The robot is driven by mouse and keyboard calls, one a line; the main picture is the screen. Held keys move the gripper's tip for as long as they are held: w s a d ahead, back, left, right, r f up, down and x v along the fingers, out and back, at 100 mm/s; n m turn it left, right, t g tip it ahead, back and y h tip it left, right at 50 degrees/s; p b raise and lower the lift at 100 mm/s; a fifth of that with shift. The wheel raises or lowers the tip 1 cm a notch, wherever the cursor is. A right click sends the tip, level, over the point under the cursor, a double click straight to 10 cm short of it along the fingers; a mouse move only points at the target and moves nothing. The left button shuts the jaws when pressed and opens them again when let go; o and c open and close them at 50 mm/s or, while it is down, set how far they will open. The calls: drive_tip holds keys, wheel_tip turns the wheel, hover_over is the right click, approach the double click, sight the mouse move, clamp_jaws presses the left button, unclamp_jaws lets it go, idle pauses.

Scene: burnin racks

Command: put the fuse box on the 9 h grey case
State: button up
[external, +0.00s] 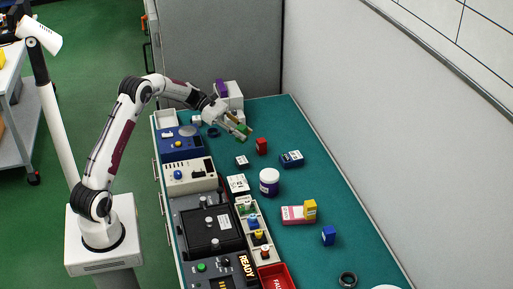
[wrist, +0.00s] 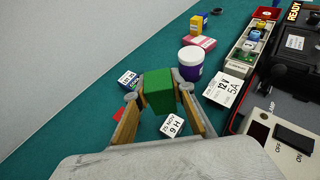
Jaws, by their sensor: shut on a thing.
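My gripper (external: 246,133) is shut on a green box, held above the bench; no label on it is readable, so I cannot confirm it as the fuse box. The green box (wrist: 159,91) stands between the fingertips in the wrist view. The 9 h case (wrist: 172,126) lies on the green mat just below and right of the held box in the wrist view, its white label face up reading 9 H. It also shows in the external view (external: 242,161), apart from my gripper. Its grey sides are mostly hidden under the label.
A red box (external: 262,146) and a dark blue labelled box (external: 291,159) stand close by. A white jar with purple (external: 269,182), another labelled case (external: 237,184) and a pink box (external: 297,215) are further along. Equipment lines the left edge; the mat's right side is mostly clear.

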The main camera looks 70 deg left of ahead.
drive_tip(key=shift+f, duration=2.9)
drive_tip(key=shift+f, duration=0.1)
drive_tip(key=shift+f, duration=1.75)
drive_tip(key=shift+f, duration=0.1)
drive_tip(key=o, duration=1.1)
drive_tip(key=shift+a, duration=0.1)
drive_tip(key=v, duration=1.2)
